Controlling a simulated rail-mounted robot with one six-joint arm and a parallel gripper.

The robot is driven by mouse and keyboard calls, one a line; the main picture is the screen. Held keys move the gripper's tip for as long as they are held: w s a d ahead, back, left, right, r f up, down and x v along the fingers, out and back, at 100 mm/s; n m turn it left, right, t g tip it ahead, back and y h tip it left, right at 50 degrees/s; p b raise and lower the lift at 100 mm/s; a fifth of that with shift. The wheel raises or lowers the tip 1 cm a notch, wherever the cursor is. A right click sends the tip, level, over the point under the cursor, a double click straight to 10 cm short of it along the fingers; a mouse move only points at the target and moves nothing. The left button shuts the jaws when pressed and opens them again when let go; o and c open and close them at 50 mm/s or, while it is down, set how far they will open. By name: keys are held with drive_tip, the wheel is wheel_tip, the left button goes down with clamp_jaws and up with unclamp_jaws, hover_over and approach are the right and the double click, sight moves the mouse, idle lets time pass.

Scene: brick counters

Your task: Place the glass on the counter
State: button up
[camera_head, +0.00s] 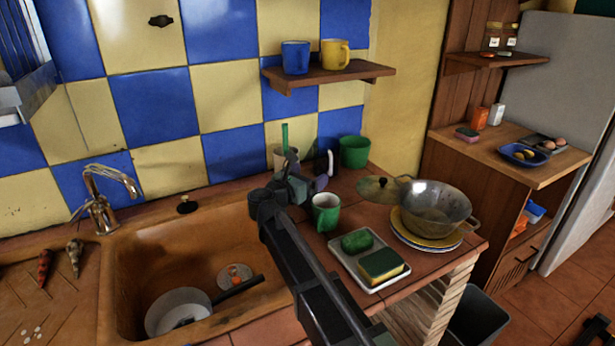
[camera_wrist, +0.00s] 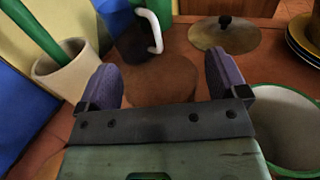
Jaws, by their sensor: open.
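My gripper (camera_head: 307,176) is over the back of the brown counter (camera_head: 386,299), right of the sink. In the wrist view its two purple fingers (camera_wrist: 162,76) are spread apart with nothing clearly gripped. A round brown shape (camera_wrist: 160,80) shows between and beyond the fingers; I cannot tell whether it is a clear glass or something flat on the counter. No other clear glass can be made out. A dark vessel with a white handle (camera_wrist: 134,36) stands just beyond it; it also shows behind my gripper in the head view (camera_head: 325,165).
A green mug (camera_head: 325,213) stands close to my gripper. A cream pot (camera_wrist: 66,72) is on its wall side. A green pot (camera_head: 355,151), lid (camera_head: 378,190), tray with sponges (camera_head: 345,262) and colander on plates (camera_head: 437,205) crowd the counter. The sink (camera_head: 140,272) is left.

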drive_tip(key=shift+r+p, duration=0.3)
drive_tip(key=shift+r, duration=0.05)
drive_tip(key=v, duration=1.2)
drive_tip(key=shift+f, duration=0.1)
